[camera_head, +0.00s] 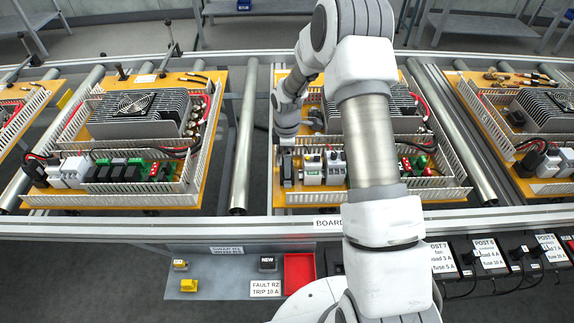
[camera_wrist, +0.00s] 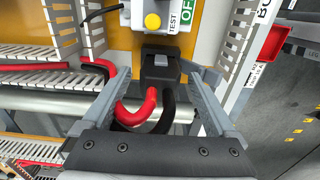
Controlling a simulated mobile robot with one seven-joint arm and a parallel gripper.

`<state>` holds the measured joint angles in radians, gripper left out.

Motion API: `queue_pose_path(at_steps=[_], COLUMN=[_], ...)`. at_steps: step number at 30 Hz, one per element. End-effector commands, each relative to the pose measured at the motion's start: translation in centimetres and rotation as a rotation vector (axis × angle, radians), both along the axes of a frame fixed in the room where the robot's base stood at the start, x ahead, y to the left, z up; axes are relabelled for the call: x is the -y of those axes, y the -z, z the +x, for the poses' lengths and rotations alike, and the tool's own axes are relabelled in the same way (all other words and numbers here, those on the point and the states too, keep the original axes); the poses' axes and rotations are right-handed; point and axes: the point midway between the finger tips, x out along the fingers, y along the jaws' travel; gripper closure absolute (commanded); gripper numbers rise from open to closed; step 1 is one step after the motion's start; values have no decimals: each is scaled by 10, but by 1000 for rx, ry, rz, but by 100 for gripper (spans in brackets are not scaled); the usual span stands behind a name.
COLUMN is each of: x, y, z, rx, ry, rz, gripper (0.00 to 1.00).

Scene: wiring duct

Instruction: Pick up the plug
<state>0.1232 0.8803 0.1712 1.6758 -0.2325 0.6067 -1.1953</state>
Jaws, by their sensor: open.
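The plug (camera_wrist: 160,68) is a black block in the wrist view, with a red cable and a black cable looping from its near end. It sits at the end of a white device (camera_wrist: 140,18) with a yellow button and a TEST label. My gripper (camera_wrist: 160,78) is open, with one grey finger on each side of the plug. Small gaps seem to show beside it; I cannot tell whether either finger touches.
White slotted ducts (camera_wrist: 226,45) rise close to the gripper. The middle orange board (camera_head: 440,170) carries a finned unit and more wiring. Steel rollers (camera_head: 243,140) lie between boards. A lower shelf (camera_head: 215,270) holds a red bin (camera_head: 299,272) and small devices.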

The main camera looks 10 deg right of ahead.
Motion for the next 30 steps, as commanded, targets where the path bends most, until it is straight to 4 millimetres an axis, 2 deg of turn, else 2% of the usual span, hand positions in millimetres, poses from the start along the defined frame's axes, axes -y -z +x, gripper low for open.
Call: queue_pose_path(at_steps=[8, 22, 30], x=[0, 0, 0], y=[3, 2, 1], z=[1, 0, 1], rx=[2, 1, 2], ry=[0, 0, 0], rz=[0, 0, 1], gripper=[9, 94, 95])
